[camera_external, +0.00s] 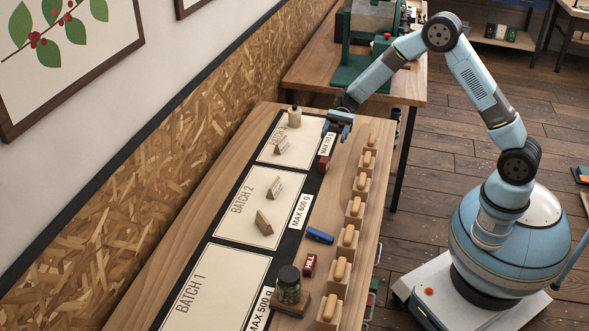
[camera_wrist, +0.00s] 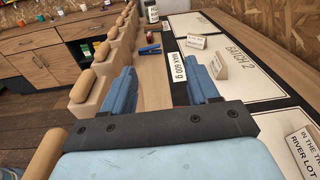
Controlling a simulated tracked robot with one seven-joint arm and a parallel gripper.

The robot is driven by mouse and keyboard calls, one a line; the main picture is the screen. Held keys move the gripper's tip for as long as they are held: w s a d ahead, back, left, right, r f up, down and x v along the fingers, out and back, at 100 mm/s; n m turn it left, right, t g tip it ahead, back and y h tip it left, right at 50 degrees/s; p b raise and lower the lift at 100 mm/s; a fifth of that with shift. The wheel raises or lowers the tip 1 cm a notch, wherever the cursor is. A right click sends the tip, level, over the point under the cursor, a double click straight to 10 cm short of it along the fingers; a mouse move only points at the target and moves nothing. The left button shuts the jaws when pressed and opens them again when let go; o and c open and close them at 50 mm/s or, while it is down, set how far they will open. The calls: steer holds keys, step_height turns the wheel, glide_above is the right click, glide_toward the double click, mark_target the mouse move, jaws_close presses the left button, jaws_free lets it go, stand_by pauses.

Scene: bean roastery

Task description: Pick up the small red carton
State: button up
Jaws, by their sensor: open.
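A small dark red block-shaped carton (camera_external: 323,165) stands on the table beside the farthest mat, in the external view. A second red item (camera_external: 309,265) with white lettering lies farther down the table, near the jar. My gripper (camera_external: 338,124) is above the far part of the table, a little beyond the nearer-to-it red carton and apart from it. The carton closest to my gripper is not clearly visible there; the dark mount covers the lower part.
A row of wooden holders (camera_external: 334,307) with rounded wooden pieces runs along the table's right edge. A green machine (camera_external: 372,78) stands behind.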

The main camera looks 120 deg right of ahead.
steer(key=s+d+f+m+t, duration=0.1)
steer(key=d+f+m, duration=0.1)
steer(key=d, duration=0.2)
glide_toward(322, 163)
steer(key=shift+w+a+t+h, duration=0.3)
steer(key=shift+w+a+h, duration=0.1)
steer(key=shift+w+a, duration=0.4)
steer(key=shift+w+a+f+n, duration=0.1)
steer(key=shift+w+n, duration=0.05)
steer(key=shift+n, duration=0.15)
steer(key=shift+x, duration=3.55)
steer(key=shift+a, duration=0.1)
steer(key=shift+c, duration=0.2)
steer(key=c, duration=1)
